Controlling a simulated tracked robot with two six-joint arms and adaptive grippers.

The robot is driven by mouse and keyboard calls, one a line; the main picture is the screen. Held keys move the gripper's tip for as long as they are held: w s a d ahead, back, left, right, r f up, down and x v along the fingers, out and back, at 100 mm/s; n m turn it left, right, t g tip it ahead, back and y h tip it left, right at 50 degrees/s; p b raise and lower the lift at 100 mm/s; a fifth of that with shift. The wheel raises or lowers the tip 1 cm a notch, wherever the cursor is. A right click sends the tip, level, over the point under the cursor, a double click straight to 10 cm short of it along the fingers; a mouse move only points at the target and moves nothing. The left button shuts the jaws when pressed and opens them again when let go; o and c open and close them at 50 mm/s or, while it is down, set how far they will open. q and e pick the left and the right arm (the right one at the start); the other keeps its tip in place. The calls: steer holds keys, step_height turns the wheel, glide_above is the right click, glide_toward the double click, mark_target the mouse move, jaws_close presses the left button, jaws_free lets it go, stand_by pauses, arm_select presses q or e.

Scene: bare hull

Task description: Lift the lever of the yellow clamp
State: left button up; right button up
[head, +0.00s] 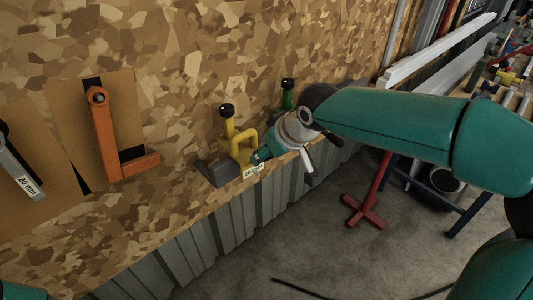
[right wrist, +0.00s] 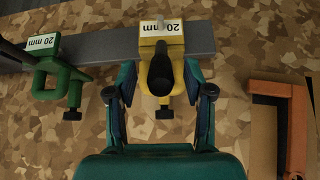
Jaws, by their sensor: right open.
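In the right wrist view my right gripper (right wrist: 159,93) is open, with one finger on each side of the lever and no clear contact.
A green clamp (right wrist: 60,76) is beside the yellow one, on the same grey bar (right wrist: 98,46). The ledge drops to a concrete floor (head: 330,235) with a red stand foot (head: 362,210).

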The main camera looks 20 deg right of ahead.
steer(key=v, duration=1)
steer(key=shift+s+r, duration=0.25)
steer(key=shift+r, duration=0.05)
stand_by(0.5)
